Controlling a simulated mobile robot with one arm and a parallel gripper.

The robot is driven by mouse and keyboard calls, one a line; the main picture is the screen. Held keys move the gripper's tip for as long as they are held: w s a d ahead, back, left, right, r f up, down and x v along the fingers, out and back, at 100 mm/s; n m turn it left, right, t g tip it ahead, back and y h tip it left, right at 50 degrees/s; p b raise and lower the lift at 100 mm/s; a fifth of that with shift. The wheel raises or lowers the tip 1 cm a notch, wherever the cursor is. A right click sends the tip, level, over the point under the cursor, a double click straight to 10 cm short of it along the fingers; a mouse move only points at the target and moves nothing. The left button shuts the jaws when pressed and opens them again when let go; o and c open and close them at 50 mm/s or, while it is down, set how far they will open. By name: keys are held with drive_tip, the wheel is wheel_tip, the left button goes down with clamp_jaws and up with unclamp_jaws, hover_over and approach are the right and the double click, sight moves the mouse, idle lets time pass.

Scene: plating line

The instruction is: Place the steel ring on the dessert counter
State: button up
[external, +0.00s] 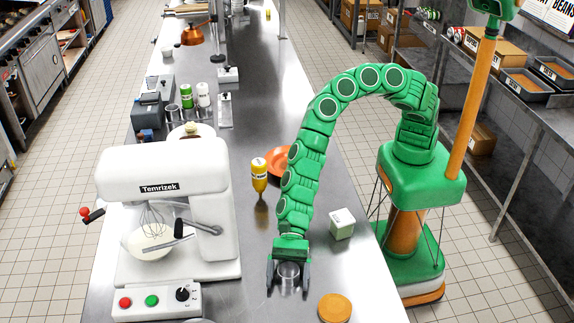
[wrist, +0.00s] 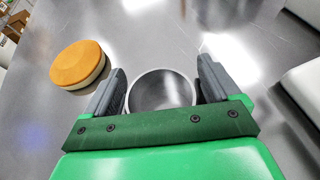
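The steel ring (external: 288,272) is a short, shiny open cylinder on the steel counter (external: 240,297), near the front. In the wrist view its round rim (wrist: 160,73) shows between my fingers, with the counter visible through it. My gripper (external: 288,284) points down around the ring, one finger on each side. In the wrist view my gripper (wrist: 161,80) is open, with narrow gaps between fingers and rim. The ring seems to stand on the counter; its lower edge is partly hidden. I cannot tell which surface is the dessert counter.
A round orange-topped piece (external: 335,308) lies just right of my gripper. A white box (external: 342,224) stands behind it. A yellow bottle (external: 259,178) and orange plate (external: 277,160) are farther back. A white mixer (external: 165,190) stands at left. Shelving (external: 500,85) is at right.

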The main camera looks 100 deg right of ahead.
drive_tip(key=shift+r, duration=0.1)
drive_tip(key=shift+d+r, duration=0.1)
drive_tip(key=shift+d, duration=0.05)
drive_tip(key=v, duration=1.1)
drive_tip(key=shift+s+d, duration=0.1)
drive_tip(key=shift+d, duration=0.2)
drive_tip(key=shift+s+r, duration=0.1)
drive_tip(key=shift+r, duration=0.05)
